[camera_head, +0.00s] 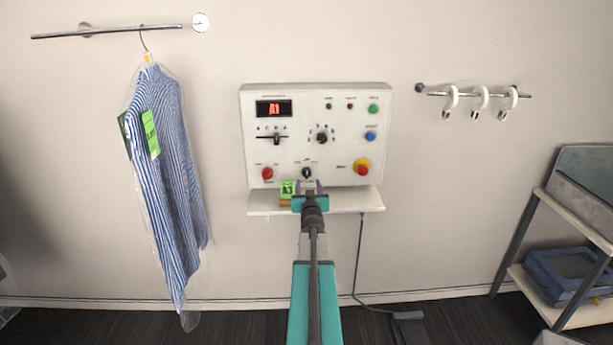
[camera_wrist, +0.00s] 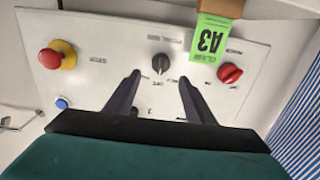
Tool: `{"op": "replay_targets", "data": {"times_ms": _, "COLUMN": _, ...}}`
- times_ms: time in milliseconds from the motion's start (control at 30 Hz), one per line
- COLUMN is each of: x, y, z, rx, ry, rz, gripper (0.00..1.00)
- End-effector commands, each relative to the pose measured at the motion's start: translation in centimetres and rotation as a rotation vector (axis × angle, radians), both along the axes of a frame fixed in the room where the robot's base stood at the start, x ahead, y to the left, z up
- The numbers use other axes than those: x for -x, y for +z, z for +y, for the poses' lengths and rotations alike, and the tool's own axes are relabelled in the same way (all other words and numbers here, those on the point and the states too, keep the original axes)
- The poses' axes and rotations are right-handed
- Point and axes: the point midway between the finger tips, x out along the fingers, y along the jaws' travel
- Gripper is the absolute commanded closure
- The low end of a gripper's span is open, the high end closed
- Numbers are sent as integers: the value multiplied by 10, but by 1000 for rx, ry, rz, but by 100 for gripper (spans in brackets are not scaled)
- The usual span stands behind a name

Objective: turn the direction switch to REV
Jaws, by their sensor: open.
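The white control panel (camera_head: 340,120) is on the wall. In its bottom row, between a red knob (camera_head: 267,173) and a red emergency button on a yellow base (camera_head: 362,167), is a small black rotary knob (camera_head: 307,172) that looks like the direction switch; its lettering is too small to read. In the wrist view this black knob (camera_wrist: 160,63) lies just beyond and between my fingertips, its pointer about upright in that picture. My gripper (camera_head: 309,186) is open and empty in front of it, apparently not touching; it also shows in the wrist view (camera_wrist: 160,77).
A green A3 tag (camera_head: 288,189) on a brown block stands on the shelf (camera_head: 345,200) beside my gripper. Another black knob (camera_head: 322,138) and a lever (camera_head: 277,138) sit higher. A striped shirt (camera_head: 170,170) hangs at left.

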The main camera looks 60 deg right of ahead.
Motion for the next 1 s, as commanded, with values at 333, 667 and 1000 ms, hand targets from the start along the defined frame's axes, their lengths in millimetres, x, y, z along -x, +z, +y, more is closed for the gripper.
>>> {"op": "replay_targets", "data": {"times_ms": 333, "x": -17, "y": 1, "z": -24, "rx": -1, "ry": 0, "rz": -1, "gripper": 51}}
{"op": "replay_targets", "data": {"times_ms": 667, "x": -32, "y": 1, "z": -45, "rx": -2, "ry": 0, "rz": -1, "gripper": 51}}
{"op": "replay_targets", "data": {"times_ms": 1000, "x": -44, "y": 0, "z": -61, "rx": -1, "ry": 0, "rz": 1, "gripper": 51}}
